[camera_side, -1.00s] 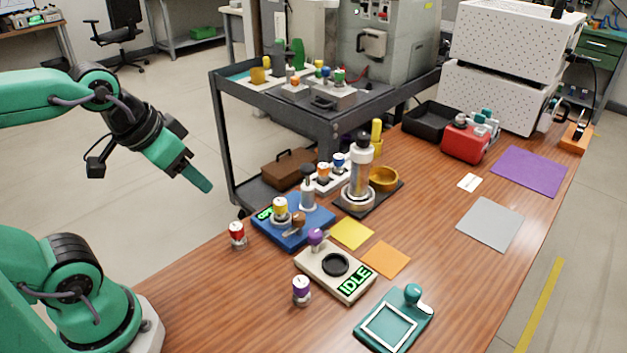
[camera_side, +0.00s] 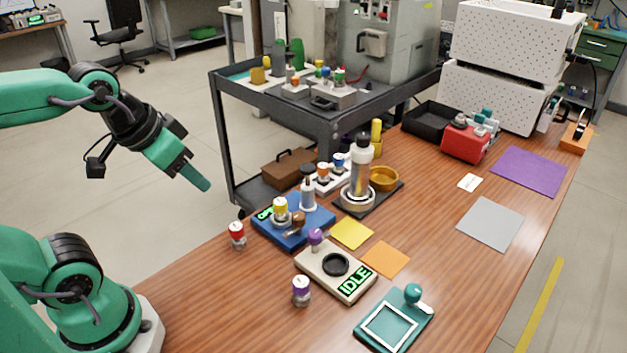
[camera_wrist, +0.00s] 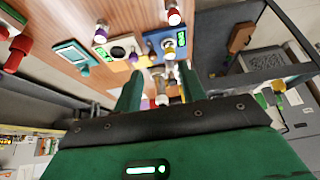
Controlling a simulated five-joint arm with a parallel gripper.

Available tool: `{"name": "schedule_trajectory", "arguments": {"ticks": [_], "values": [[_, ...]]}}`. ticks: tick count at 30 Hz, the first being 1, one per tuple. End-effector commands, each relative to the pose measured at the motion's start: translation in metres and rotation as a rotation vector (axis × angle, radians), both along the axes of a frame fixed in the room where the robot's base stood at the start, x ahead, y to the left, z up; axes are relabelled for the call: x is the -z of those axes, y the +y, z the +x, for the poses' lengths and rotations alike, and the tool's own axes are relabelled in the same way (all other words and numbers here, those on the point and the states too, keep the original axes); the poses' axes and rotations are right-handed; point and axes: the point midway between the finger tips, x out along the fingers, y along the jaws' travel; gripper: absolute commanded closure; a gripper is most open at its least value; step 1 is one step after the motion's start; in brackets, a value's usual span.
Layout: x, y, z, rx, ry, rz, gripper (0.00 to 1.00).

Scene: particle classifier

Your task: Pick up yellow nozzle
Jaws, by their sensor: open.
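The yellow nozzle (camera_side: 281,210), a small white cylinder with a yellow top, stands upright on the blue device (camera_side: 318,223) with a green display. The blue device also shows in the wrist view (camera_wrist: 152,38), where the nozzle (camera_wrist: 169,46) is small. My gripper (camera_side: 198,178) is raised in the air at the left, beyond the table's edge and well apart from the nozzle. In the wrist view its two green fingers (camera_wrist: 160,88) are spread with nothing held between them.
A red-topped nozzle (camera_side: 237,235) and a purple-topped nozzle (camera_side: 301,291) stand nearby on the wooden table. A beige device (camera_side: 313,272) reads IDLE. A tall metal cylinder (camera_side: 360,168) stands behind the blue device. A grey cart (camera_side: 338,126) stands behind the table.

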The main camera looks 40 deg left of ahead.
Motion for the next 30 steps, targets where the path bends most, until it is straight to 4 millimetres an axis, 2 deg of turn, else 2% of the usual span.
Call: {"name": "schedule_trajectory", "arguments": {"ticks": [5,11,20,30], "values": [[0.0,0.0,0.006,-0.005,0.017,-0.001,0.59],[0.0,0.001,0.025,-0.019,0.065,-0.007,0.59],[0.01,0.004,0.068,-0.051,0.169,-0.017,0.59],[0.038,0.007,0.12,-0.087,0.288,-0.027,0.59]]}}
